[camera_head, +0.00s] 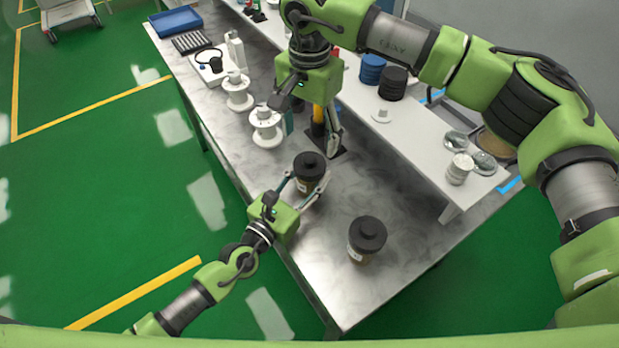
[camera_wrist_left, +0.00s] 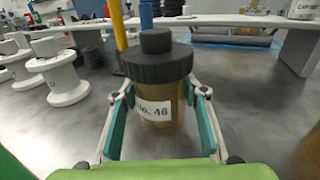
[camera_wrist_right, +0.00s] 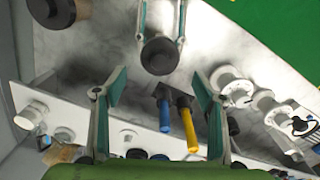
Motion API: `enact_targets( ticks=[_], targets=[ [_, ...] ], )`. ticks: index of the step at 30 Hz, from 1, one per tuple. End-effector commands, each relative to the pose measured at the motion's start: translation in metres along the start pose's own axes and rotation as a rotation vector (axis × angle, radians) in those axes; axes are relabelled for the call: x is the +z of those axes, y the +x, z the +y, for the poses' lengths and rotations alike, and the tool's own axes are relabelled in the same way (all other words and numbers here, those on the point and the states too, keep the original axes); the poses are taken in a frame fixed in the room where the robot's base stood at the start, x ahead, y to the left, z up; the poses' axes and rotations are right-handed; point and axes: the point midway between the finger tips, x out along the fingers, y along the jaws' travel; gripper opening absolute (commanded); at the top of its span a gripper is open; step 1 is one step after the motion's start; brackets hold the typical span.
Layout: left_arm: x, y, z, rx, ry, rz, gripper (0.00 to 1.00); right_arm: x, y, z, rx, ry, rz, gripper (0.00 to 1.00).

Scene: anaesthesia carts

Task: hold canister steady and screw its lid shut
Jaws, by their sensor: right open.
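The canister (camera_head: 304,186), amber with a white label, stands on the metal table with its black lid (camera_head: 309,165) on top. In the left wrist view the canister (camera_wrist_left: 160,112) is upright and labelled "No. 46", and the lid (camera_wrist_left: 157,66) looks level. How tightly the lid sits cannot be told. My left gripper (camera_head: 308,190) has its fingers on both sides of the canister body, below the lid, and appears shut on it. My right gripper (camera_head: 316,122) is open and empty, pointing down, higher and farther back than the canister. The lid (camera_wrist_right: 160,55) shows beyond its fingertips.
A second black-lidded canister (camera_head: 367,238) stands nearer the table's front corner. White spools (camera_head: 266,127) stand at the left edge. A raised white shelf (camera_head: 420,150) runs along the back.

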Motion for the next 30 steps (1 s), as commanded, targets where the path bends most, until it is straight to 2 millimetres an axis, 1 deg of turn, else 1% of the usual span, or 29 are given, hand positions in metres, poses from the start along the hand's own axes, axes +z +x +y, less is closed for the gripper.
enact_targets(
  ticks=[12, 16, 20, 27, 30],
  targets=[
    [0.000, 0.000, 0.000, 0.000, 0.000, 0.001, 0.00, 0.000, 0.000, 0.000, 0.000, 0.000, 0.000, 0.64],
    [-0.001, 0.000, 0.000, 0.000, 0.000, 0.001, 0.00, 0.000, 0.006, 0.000, 0.001, 0.000, -0.001, 0.64],
    [-0.001, 0.000, 0.000, 0.000, 0.000, 0.001, 0.00, 0.000, 0.022, 0.001, 0.003, 0.000, -0.002, 0.64],
    [-0.001, 0.000, 0.000, 0.000, 0.000, 0.001, 0.00, 0.000, 0.059, 0.001, 0.003, 0.000, -0.002, 0.64],
    [-0.001, 0.000, 0.000, 0.000, 0.000, 0.001, 0.00, 0.000, 0.070, 0.000, 0.001, 0.000, -0.001, 0.64]
  ],
)
